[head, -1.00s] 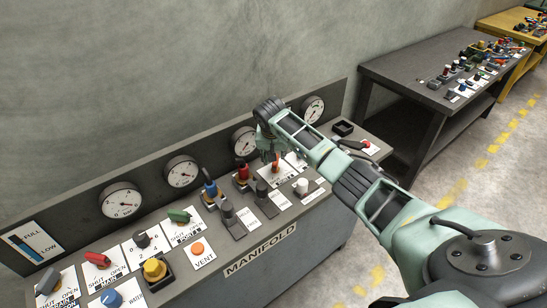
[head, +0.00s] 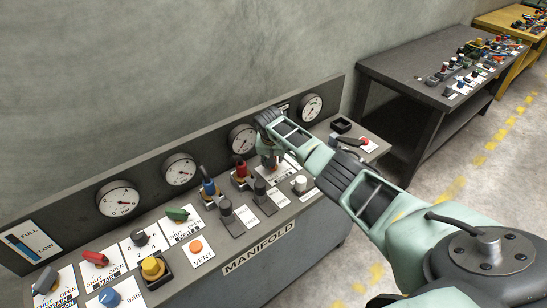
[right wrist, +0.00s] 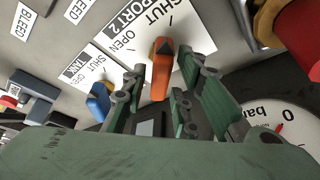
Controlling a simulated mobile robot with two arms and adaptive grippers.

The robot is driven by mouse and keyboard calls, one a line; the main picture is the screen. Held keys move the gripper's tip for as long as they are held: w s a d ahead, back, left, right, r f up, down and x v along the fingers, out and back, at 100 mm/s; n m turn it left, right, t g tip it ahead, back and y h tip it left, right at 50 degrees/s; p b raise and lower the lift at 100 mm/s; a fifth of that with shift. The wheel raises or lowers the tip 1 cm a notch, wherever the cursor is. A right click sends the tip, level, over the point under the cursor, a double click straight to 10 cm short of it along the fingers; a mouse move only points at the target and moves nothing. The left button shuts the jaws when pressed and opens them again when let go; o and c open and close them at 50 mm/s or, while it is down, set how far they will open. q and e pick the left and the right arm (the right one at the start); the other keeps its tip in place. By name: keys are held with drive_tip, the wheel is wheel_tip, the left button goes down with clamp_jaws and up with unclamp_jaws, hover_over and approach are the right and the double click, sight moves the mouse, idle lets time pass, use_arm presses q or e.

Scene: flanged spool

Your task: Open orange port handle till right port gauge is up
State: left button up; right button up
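The orange port handle (right wrist: 160,68) stands on a white plate (right wrist: 185,45) marked PORT 2, SHUT and OPEN. My right gripper (right wrist: 168,74) is open around it, one finger on each side, with gaps visible. In the head view my right gripper (head: 269,164) hangs over the same panel and hides most of the handle. A gauge (right wrist: 270,125) marked bar, with a red needle near 0, is at the right of the wrist view. In the head view the far-right gauge (head: 311,107) is clear, its exact reading too small to tell. My left gripper is out of view.
A blue handle (right wrist: 98,103) on a TANK plate is close left of my right gripper in the wrist view. A red knob (head: 241,170) and several levers stand around it on the manifold panel (head: 262,258). The gauge wall rises behind.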

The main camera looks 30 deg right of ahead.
clamp_jaws()
